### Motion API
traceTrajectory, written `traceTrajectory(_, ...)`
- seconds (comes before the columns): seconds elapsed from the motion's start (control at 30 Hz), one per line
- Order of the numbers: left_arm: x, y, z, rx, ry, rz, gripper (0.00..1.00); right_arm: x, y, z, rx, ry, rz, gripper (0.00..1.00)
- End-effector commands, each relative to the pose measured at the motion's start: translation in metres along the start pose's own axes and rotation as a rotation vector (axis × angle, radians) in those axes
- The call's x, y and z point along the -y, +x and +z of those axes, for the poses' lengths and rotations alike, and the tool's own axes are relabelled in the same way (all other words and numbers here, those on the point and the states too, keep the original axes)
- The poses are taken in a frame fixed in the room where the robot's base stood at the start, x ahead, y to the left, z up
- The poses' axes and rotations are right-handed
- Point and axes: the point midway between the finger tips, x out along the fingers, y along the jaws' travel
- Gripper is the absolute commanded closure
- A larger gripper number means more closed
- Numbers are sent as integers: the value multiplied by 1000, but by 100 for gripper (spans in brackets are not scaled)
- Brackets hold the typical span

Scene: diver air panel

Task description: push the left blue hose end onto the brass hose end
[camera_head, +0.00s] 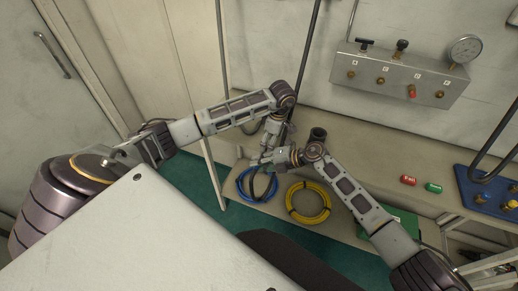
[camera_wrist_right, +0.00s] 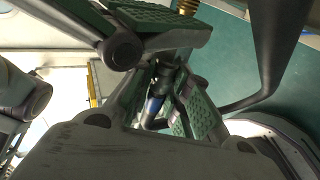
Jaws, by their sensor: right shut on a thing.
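A blue hose (camera_head: 257,198) lies coiled at the front edge of the bench in the head view. My right gripper (camera_head: 262,161) is just above and beside this coil. In the right wrist view, its green-padded fingers (camera_wrist_right: 170,85) are shut on a blue and black hose end (camera_wrist_right: 155,103), mostly hidden between them. A ribbed brass piece (camera_wrist_right: 188,6), seemingly the brass hose end, shows at the top edge, apart from the visible blue part. My left gripper (camera_head: 272,128) is close behind the right one; its fingers are too small and overlapped to tell.
A yellow hose coil (camera_head: 327,206) lies right of the blue one. A metal valve panel (camera_head: 395,80) with a gauge (camera_head: 465,49) is on the wall. Red (camera_head: 408,180) and green (camera_head: 433,188) pieces and a blue stand (camera_head: 487,203) are at right. Bare bench (camera_head: 365,160) lies between.

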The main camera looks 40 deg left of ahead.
Motion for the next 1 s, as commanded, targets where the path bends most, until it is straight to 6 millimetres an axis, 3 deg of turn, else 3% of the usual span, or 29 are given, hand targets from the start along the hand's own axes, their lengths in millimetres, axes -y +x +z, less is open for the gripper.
traceTrajectory(0.03,13,5,9,7,20,-35,45,0,-9,16,40,4,3,100)
traceTrajectory(1.0,13,5,9,6,20,-35,45,2,-11,24,41,7,-1,100)
